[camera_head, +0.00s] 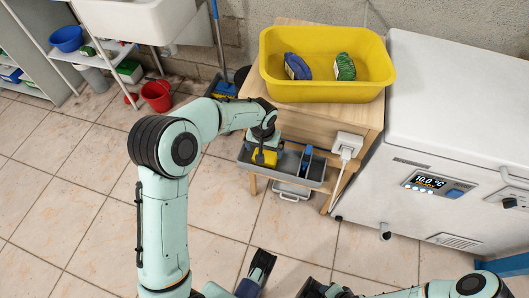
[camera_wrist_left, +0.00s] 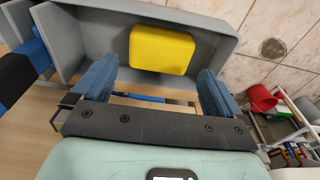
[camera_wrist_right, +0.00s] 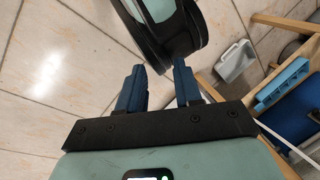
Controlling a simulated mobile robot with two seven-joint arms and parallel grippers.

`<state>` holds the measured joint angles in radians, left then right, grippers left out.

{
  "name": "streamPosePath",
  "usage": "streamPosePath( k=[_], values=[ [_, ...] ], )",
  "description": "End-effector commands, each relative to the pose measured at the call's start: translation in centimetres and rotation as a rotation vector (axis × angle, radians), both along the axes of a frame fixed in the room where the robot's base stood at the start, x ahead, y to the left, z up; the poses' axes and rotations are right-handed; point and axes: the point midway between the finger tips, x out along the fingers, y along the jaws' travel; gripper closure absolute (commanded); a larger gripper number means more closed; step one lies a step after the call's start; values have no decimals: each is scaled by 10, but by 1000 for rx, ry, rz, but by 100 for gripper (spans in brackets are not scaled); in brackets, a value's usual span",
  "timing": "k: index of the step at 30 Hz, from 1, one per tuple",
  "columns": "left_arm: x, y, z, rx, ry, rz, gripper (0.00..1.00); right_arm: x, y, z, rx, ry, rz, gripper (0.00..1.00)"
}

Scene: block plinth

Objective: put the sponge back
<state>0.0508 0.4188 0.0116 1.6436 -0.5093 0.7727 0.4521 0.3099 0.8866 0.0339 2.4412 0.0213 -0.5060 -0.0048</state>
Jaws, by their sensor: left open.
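The yellow sponge (camera_head: 265,157) lies in a compartment of a grey caddy (camera_head: 321,172) at the front of the wooden stand, below its top. It also shows whole in the left wrist view (camera_wrist_left: 161,50), flat near the caddy's wall. My left gripper (camera_wrist_left: 157,78) is open, its blue fingers wide apart on either side of the sponge's near side, with nothing held. In the head view it points down at the caddy and partly covers the sponge. My right gripper (camera_wrist_right: 158,75) has its fingers apart and empty, over the tiled floor.
A yellow tub (camera_head: 325,92) on the stand's top holds a blue packed item (camera_head: 297,66) and a green one (camera_head: 345,67). A blue-handled tool (camera_head: 306,160) stands in the caddy's right part. A white freezer (camera_head: 440,110) borders the right.

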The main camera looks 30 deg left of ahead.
Motion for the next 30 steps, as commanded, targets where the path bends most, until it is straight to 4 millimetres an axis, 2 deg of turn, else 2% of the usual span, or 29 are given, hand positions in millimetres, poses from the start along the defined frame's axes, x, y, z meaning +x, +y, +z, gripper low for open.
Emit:
streamPosePath(
  k=[1,3,10,15,30],
  values=[
    [-1,0,15,0,-4,0,0,-4,2,5,5,10,4,66],
    [-3,0,29,1,-4,0,0,-8,4,9,11,22,10,66],
    [-7,-2,59,0,0,-1,0,-18,9,15,24,49,21,66],
    [-8,-2,64,0,1,-1,0,-21,10,16,26,56,24,66],
    [-8,-2,65,0,1,-1,0,-21,9,17,27,56,23,66]
  ],
)
